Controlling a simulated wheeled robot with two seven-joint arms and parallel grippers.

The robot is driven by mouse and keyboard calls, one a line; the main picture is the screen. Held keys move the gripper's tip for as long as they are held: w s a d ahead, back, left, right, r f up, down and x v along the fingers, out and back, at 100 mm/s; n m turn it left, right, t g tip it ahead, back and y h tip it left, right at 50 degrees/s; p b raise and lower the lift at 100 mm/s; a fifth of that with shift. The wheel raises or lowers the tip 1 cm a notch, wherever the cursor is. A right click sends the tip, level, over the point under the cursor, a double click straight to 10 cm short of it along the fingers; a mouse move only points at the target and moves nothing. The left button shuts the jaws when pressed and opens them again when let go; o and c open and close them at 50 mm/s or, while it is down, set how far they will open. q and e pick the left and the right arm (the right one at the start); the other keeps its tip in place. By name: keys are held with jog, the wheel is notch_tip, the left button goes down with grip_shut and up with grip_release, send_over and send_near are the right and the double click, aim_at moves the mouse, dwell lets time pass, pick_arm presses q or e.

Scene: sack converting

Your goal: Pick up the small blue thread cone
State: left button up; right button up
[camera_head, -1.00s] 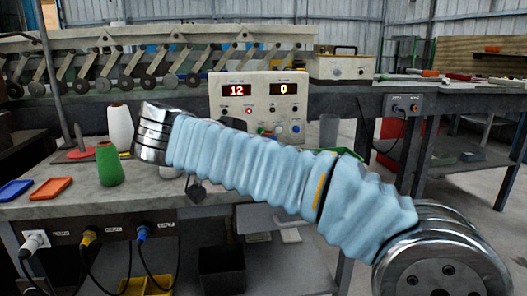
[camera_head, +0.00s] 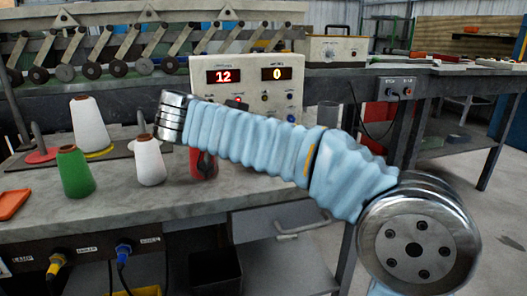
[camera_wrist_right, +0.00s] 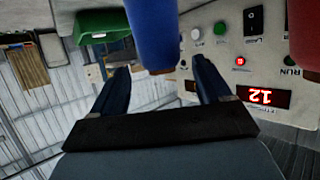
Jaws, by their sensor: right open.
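In the right wrist view, which is upside down, a blue thread cone (camera_wrist_right: 152,35) with a brown tip hangs in from the top edge. My right gripper (camera_wrist_right: 163,75) is open and empty, its two dark fingers apart on either side of the cone's tip in the picture. I cannot tell how far beyond the fingertips the cone is. In the head view my light blue-sleeved right arm crosses the bench, and neither the right gripper nor the blue cone shows. My left gripper is not in view.
A green cone (camera_head: 75,172), white cones (camera_head: 149,162) (camera_head: 90,127) and a partly hidden red object (camera_head: 203,168) stand on the bench. A red cone-like thing (camera_wrist_right: 304,35) is at the wrist view's right. A control box (camera_head: 248,83) stands behind my arm.

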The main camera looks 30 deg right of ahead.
jog(key=p+x, duration=0.1)
jog(key=x, duration=0.5)
jog(key=shift+r, duration=0.2)
grip_shut()
jog(key=shift+r, duration=0.1)
